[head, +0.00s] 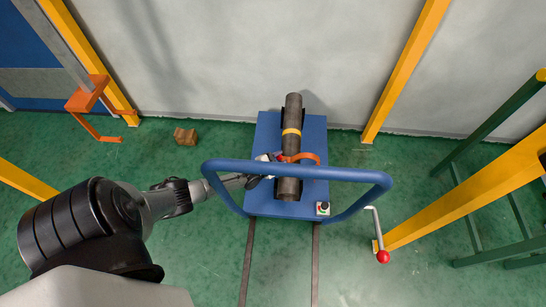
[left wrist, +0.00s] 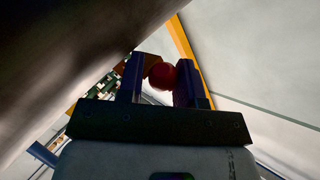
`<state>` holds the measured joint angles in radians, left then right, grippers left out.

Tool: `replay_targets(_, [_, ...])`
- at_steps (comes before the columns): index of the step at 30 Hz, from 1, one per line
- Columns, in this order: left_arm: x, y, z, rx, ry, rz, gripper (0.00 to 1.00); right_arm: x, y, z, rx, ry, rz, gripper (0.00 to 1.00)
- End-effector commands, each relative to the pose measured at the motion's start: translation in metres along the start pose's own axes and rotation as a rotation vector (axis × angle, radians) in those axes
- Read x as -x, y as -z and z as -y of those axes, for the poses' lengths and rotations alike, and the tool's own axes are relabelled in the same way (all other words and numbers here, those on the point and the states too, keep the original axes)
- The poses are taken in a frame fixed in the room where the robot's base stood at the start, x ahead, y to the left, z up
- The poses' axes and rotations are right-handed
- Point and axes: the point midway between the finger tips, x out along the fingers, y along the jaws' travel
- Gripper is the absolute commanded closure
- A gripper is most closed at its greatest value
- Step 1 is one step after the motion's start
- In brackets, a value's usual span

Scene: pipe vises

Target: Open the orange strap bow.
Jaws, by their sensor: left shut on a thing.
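The orange strap bow (head: 303,156) lies across a dark pipe (head: 288,188) on a blue cart (head: 262,203). My left gripper (head: 268,158) reaches in from the left, low beside the pipe at the left end of the bow. In the left wrist view, the two fingers of my left gripper are closed around a red ball knob (left wrist: 162,77), with an orange-brown part (left wrist: 150,62) beside it. In the head view the knob is hidden at the gripper. My right gripper is in neither view.
A blue tube handle (head: 300,171) arches over the cart and the pipe, close to my left wrist. A yellow band (head: 291,131) rings the pipe farther back. A lever with a red knob (head: 383,257) stands at right. A brown block (head: 185,137) lies on the green floor.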

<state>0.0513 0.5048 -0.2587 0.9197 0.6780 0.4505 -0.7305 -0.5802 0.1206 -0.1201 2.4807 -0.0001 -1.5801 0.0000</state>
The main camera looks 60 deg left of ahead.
Motion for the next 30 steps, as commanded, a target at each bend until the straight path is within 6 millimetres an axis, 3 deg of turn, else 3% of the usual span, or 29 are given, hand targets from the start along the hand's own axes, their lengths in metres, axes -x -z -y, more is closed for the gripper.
replay_targets(1, [-0.005,0.015,0.007,0.010,0.012,-0.010,1.00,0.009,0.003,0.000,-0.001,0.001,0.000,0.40])
replay_targets(9, [-0.015,0.033,0.007,0.010,0.013,-0.012,1.00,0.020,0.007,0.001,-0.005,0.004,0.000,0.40])
replay_targets(26, [-0.019,0.037,0.006,0.008,0.014,-0.013,1.00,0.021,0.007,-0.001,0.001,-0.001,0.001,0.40])
replay_targets(27, [-0.019,0.037,0.006,0.008,0.013,-0.013,0.62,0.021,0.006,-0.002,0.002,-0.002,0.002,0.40])
replay_targets(30, [-0.018,0.036,0.006,0.006,0.011,-0.010,0.53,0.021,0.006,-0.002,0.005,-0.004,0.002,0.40])
